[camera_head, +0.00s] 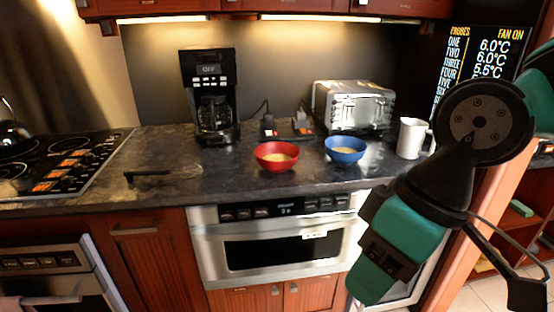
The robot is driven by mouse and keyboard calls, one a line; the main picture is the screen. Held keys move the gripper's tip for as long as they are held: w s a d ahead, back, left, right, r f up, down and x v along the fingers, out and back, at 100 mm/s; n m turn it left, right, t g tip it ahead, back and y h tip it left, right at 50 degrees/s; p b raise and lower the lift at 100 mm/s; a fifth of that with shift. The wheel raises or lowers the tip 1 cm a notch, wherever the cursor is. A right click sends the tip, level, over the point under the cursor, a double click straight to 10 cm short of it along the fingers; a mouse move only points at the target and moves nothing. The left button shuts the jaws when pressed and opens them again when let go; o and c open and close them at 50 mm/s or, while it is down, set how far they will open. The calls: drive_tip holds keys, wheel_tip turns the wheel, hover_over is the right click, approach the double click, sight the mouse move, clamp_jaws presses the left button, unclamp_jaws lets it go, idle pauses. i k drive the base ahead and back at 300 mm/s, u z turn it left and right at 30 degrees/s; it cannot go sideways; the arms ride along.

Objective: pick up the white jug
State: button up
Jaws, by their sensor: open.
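The white jug (411,138) stands upright on the dark countertop, right of the blue bowl and near the counter's right end. Its handle faces right, close to my arm in the picture. My green and black arm comes in from the right edge. My gripper (440,235) is at the lower end of the arm, in front of the counter and apart from the jug. It is open and holds nothing that I can see. Its fingertips are hard to make out from this angle.
A red bowl (276,156) and a blue bowl (345,150) stand left of the jug. A toaster (353,106) and a coffee maker (211,98) stand behind. The microwave drawer (280,245) below is shut. The cooktop (60,160) is at left.

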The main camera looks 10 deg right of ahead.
sight(413, 133)
drive_tip(key=z, duration=0.8)
